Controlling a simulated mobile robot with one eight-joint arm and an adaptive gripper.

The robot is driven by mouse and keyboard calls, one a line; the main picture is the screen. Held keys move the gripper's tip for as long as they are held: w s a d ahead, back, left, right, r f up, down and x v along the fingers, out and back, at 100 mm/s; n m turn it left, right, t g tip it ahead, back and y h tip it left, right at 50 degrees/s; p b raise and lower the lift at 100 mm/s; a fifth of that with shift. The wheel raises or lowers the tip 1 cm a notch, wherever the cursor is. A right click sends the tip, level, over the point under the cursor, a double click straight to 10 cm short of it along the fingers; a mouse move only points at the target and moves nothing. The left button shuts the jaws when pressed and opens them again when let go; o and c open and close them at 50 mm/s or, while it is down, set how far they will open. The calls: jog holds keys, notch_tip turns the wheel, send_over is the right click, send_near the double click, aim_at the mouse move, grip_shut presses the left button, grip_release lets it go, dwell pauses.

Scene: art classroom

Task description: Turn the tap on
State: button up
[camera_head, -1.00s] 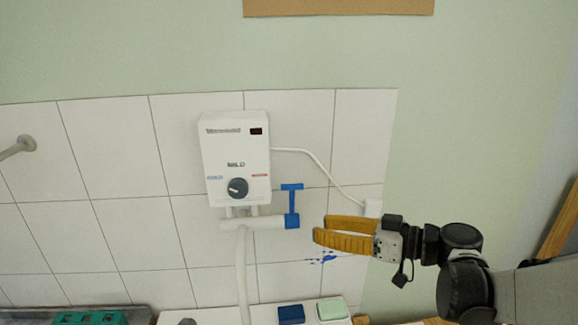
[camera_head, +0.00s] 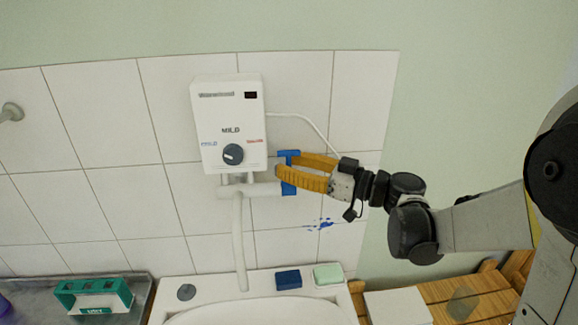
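The tap is a blue T-shaped handle (camera_head: 289,157) on the right end of a white pipe fitting, below a white water heater (camera_head: 229,125) on the tiled wall. My gripper (camera_head: 284,166) has two orange-yellow fingers, spread apart, and reaches in from the right at the handle. The lower finger crosses in front of the handle's stem, and the upper finger's tip is at the handle's crossbar, partly hidden. The handle appears to stand between the fingers. I cannot tell whether they touch it.
A white sink (camera_head: 262,313) lies below, with a dark blue block (camera_head: 288,279) and a pale green block (camera_head: 328,274) on its rim. A teal box (camera_head: 93,296) stands on the grey counter at left. A white hose and cable run from the heater.

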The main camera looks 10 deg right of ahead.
grip_shut()
jog(key=s+f+n+y+b, duration=0.1)
jog(key=n+b, duration=0.1)
jog(key=shift+b, duration=0.4)
jog(key=shift+s+r+n+t+y+b, duration=0.35)
jog(key=shift+s+n+y+b, duration=0.25)
jog(key=shift+n, duration=0.2)
jog(key=shift+f, duration=0.1)
grip_release()
